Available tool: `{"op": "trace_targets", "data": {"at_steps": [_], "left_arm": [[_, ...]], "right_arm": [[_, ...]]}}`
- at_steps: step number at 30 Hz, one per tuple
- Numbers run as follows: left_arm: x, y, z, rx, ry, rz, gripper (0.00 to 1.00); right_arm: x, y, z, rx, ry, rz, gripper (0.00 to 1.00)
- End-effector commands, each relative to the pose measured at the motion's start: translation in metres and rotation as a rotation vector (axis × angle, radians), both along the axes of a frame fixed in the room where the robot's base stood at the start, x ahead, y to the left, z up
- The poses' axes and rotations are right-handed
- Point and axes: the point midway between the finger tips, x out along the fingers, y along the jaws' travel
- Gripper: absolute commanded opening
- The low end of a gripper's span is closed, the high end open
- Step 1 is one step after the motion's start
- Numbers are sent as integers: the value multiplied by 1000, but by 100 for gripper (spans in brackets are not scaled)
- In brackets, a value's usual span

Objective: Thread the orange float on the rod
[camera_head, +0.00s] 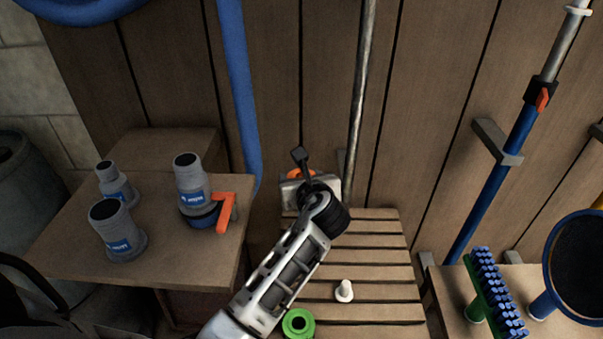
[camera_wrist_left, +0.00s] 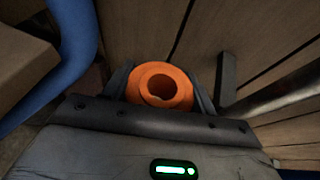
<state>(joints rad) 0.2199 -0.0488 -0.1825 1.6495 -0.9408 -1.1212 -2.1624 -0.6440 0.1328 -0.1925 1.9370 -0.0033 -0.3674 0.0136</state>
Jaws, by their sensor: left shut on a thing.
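The orange float (camera_wrist_left: 160,86) is a ring with a round hole, held between the two dark fingers of my left gripper (camera_wrist_left: 160,90) in the left wrist view. In the head view only a bit of the orange float (camera_head: 301,174) shows past my left gripper (camera_head: 304,180), which hides most of it. A grey metal rod (camera_head: 360,90) stands against the plank wall, just right of and behind the gripper. It also shows as a slanted bar at the right of the left wrist view (camera_wrist_left: 290,92). The float is apart from the rod. My right gripper is not in view.
A slatted bench (camera_head: 375,263) below holds a white peg-like piece (camera_head: 344,291) and a green ring (camera_head: 298,322). A wooden table (camera_head: 75,240) at left carries grey fittings (camera_head: 117,230) and an orange-handled valve (camera_head: 205,208). A blue hose (camera_head: 238,90) hangs left of the gripper.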

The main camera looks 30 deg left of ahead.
Motion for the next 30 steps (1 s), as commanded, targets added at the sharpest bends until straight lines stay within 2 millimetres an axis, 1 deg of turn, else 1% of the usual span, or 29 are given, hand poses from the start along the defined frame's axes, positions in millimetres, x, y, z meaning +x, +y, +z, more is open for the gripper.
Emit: {"op": "trace_targets", "data": {"at_steps": [1, 8, 10, 21, 30], "left_arm": [[0, 0, -5, 0, 3, -1, 34], [0, 0, -20, 1, 3, -1, 34], [0, 0, -18, 1, 0, -1, 34], [-2, -2, -26, 0, 0, -1, 34], [-2, -2, -26, 2, -1, -2, 34]], "right_arm": [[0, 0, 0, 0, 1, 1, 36], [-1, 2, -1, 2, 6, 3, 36], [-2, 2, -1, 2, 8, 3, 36], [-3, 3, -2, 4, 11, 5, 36], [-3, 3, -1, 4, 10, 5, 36]]}}
